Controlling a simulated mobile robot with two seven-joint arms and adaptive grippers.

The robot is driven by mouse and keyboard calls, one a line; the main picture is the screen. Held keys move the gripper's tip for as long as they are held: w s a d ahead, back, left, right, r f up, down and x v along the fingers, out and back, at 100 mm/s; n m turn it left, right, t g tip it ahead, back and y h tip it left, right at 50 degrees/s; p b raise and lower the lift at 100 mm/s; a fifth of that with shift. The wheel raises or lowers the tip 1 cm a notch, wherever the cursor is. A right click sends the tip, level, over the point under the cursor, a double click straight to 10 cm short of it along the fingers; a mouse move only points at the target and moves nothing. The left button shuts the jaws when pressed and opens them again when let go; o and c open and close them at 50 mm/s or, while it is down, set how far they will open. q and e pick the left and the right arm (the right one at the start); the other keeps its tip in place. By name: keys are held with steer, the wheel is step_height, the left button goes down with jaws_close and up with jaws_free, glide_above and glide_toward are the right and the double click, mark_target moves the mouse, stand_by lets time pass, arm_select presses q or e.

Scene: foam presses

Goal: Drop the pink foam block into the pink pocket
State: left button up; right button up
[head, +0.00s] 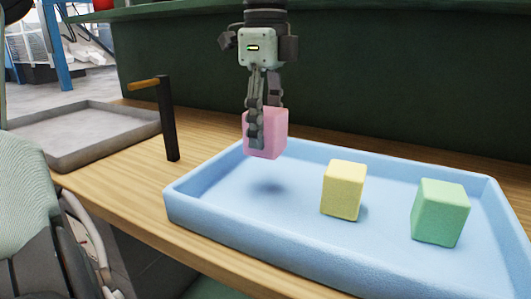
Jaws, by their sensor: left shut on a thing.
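The pink foam block (272,131) hangs above the far left part of the blue tray (178,205), with its shadow on the tray floor below it. My left gripper (258,128) points down and is shut on the pink block, with one finger across its near side. The far finger is mostly hidden behind the block. No pink pocket shows in this view. My right gripper is not in view.
A yellow foam block (343,191) and a green foam block (440,213) sit apart in the blue tray. A black post with an orange top bar (168,118) stands left of it on the wooden table (130,180). A grey tray (85,150) lies further left.

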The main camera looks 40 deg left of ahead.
mark_target(266, 110)
arm_select(q)
step_height(266, 110, up, 10)
steer(key=shift+f+p, duration=0.2)
steer(key=shift+p, duration=0.15)
steer(key=shift+r, duration=0.5)
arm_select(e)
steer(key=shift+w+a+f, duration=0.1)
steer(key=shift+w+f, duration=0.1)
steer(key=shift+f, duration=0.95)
